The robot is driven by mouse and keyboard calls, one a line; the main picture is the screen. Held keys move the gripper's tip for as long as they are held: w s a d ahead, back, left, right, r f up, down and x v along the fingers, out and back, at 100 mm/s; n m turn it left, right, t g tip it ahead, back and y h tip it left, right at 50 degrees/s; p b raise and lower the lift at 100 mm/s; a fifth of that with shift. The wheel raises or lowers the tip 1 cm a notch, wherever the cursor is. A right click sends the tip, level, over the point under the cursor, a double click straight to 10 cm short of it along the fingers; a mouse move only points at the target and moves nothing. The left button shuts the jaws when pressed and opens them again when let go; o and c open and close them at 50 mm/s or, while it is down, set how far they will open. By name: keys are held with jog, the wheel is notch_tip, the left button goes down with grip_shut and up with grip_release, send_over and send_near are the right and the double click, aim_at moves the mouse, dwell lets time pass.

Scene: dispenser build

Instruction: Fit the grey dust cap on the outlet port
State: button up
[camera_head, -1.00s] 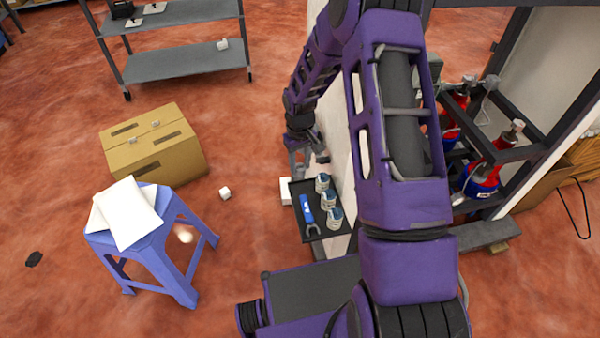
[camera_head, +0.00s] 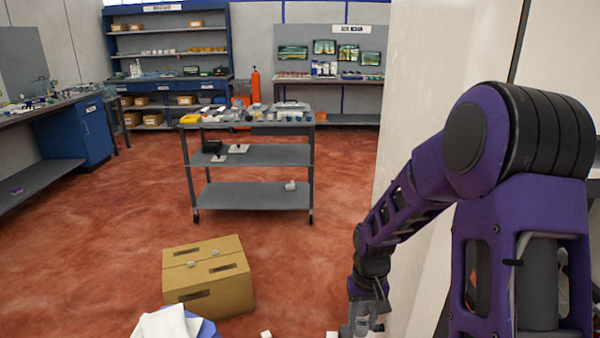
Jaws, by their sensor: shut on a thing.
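My gripper (camera_head: 362,324) hangs at the bottom edge of the head view, beside the pale wall panel. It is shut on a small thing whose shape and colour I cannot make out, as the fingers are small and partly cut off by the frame. I cannot identify the grey dust cap. The outlet port does not show in this view.
A grey cart (camera_head: 250,155) with small items stands at mid-floor. A cardboard box (camera_head: 207,282) sits left of my gripper, with white sheets (camera_head: 165,324) on a blue stool nearer. The pale panel (camera_head: 408,90) bounds the right. Red floor between is mostly clear.

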jog(key=shift+s+r, duration=0.2)
jog(key=w+f+n+b, duration=0.2)
jog(key=w+f, duration=0.6)
jog(key=f, duration=0.4)
jog(key=shift+f+n+b, duration=0.15)
jog(key=shift+n+b, duration=0.25)
jog(key=shift+b, duration=0.05)
jog(key=shift+w+d, duration=0.1)
notch_tip(320, 180, down, 10)
jog(key=shift+r+b, duration=0.25)
jog(key=shift+b, duration=0.45)
jog(key=shift+f, duration=0.15)
jog(key=shift+f, duration=0.15)
jog(key=o, duration=1.1)
